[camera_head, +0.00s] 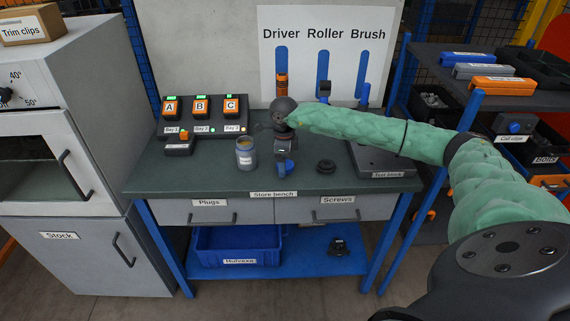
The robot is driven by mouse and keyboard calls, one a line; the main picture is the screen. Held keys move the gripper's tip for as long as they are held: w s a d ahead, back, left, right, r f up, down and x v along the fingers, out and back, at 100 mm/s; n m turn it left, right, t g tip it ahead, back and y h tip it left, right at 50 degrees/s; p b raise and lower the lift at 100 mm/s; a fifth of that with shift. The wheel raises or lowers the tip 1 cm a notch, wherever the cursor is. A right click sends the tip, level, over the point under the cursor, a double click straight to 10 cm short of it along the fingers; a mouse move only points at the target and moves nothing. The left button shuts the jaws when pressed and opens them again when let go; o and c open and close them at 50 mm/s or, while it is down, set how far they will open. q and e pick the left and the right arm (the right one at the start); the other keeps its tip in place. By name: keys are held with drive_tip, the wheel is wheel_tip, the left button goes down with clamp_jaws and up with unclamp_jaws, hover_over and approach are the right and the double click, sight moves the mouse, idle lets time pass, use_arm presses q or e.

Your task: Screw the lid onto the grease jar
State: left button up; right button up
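An open jar (246,155), grey-blue with a pale label and a yellowish top, stands upright on the store bench (215,178). A black round lid-like disc (325,166) lies on the bench to the right. My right arm, in a green sleeve, reaches in from the right. My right gripper (285,162) points down over the bench between the jar and the disc, apart from both. A small blue thing (287,168) shows at its fingertips; I cannot tell whether it is gripped or behind. My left gripper is not in view.
Bays A, B and C (201,108) stand at the back left of the bench, with a small black box (179,146) in front. A tool board (345,50) rises behind. A grey test block (385,160) sits at the right. The front strip of bench is clear.

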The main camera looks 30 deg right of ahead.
idle(0.3)
drive_tip(key=c, duration=1)
drive_tip(key=shift+c, duration=0.2)
